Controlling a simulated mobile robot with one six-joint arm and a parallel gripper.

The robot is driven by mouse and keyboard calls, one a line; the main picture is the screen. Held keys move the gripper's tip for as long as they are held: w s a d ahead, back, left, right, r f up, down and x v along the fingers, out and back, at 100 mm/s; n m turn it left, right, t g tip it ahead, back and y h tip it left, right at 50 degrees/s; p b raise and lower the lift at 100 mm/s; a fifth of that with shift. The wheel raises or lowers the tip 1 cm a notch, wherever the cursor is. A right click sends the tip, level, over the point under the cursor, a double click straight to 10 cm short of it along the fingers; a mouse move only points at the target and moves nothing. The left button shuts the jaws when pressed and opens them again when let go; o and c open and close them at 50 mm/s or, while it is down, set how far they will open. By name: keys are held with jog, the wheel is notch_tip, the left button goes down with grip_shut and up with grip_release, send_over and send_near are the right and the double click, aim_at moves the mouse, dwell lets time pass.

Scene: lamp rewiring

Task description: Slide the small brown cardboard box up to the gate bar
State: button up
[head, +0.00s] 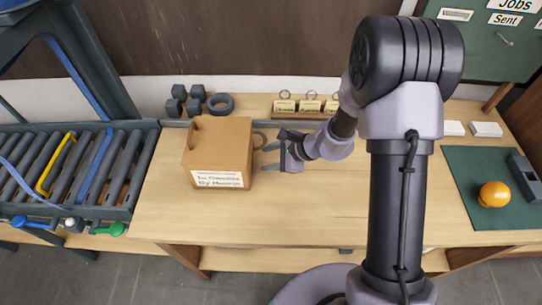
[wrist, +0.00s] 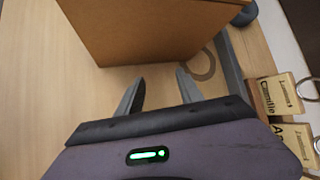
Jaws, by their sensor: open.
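The small brown cardboard box (head: 218,150) stands upright on the left part of the wooden table, with a white printed label low on its front. In the wrist view its brown side (wrist: 150,30) fills the top, just beyond my fingertips. My gripper (head: 268,158) is to the right of the box, its fingers pointing at the box's right side. The fingers are apart and empty in the wrist view (wrist: 158,90), with a small gap to the box. A yellow bar (head: 55,162) lies across the rollers at the left; I cannot tell whether it is the gate bar.
The roller conveyor (head: 120,175) adjoins the table's left edge. Dark hex weights (head: 186,98) and a dark ring (head: 220,103) sit behind the box. A rack of tagged rings (head: 308,106) stands behind my gripper. An orange (head: 494,194) rests on a green mat (head: 460,175). The table's front middle is clear.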

aim_at(249, 158)
jog(key=a+b, duration=0.2)
jog(key=a, duration=0.4)
jog(key=shift+w+f+b, duration=0.1)
jog(key=shift+b, duration=0.3)
jog(key=shift+a, duration=0.25)
jog(key=a+b, duration=0.2)
jog(key=a, duration=0.4)
jog(key=shift+w, duration=0.1)
jog(key=shift+a, duration=0.25)
jog(key=shift+w+a+b, duration=0.15)
jog(key=shift+a+b, duration=0.25)
jog(key=shift+a, duration=2.85)
